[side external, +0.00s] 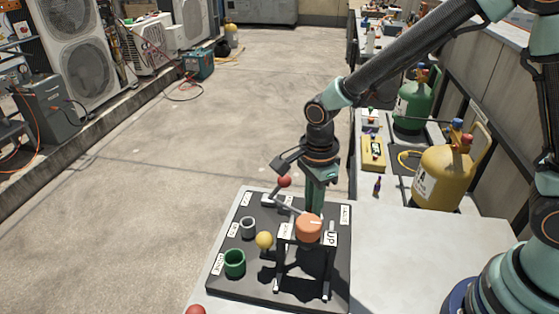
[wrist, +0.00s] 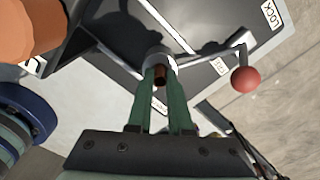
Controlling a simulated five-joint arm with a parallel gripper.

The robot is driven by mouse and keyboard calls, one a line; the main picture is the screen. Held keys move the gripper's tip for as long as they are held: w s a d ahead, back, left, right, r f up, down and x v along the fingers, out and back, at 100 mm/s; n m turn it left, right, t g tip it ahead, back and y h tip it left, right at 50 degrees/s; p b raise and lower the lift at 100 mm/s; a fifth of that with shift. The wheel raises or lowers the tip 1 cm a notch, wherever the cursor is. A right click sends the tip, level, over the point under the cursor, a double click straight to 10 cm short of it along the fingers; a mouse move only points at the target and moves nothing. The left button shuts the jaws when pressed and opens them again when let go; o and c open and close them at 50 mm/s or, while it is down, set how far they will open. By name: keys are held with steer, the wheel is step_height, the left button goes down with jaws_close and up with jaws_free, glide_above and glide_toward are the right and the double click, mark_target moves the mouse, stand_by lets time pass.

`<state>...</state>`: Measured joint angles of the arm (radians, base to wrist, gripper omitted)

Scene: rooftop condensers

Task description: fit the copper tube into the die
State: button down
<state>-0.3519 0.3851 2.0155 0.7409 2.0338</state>
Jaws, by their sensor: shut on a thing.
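The copper tube (wrist: 160,76) shows in the wrist view as a short brown piece between my green fingers. My gripper (wrist: 161,72) is shut on it. A pale grey round piece (wrist: 160,57), which may be the die, lies just beyond the tube's far end; I cannot tell whether the tube is inside it or only in front of it. In the side view my gripper (side external: 316,205) points down over the dark board (side external: 232,275), behind an orange knob (side external: 309,228). That knob hides the fingertips and tube there.
A lever's red ball (side external: 285,181) stands close to my gripper; it also shows in the wrist view (wrist: 245,80). The board carries a yellow ball (side external: 264,240), a green cup (side external: 235,262) and a grey cup (side external: 248,228). Gas cylinders stand at right.

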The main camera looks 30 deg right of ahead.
steer(key=shift+f, duration=0.3)
steer(key=c, duration=0.8)
jaws_free()
steer(key=shift+o, duration=0.2)
steer(key=shift+r, duration=0.1)
step_height(320, 180, up, 12)
steer(key=s+d+r+n+t, duration=0.2)
steer(key=d+n, duration=0.4)
steer(key=n, duration=0.3)
steer(key=s+d+r+n+t, duration=0.3)
steer(key=d+n, duration=0.4)
steer(key=n, duration=0.3)
steer(key=shift+s+r+t, duration=0.3)
steer(key=shift+s+r, duration=0.25)
steer(key=shift+s, duration=0.55)
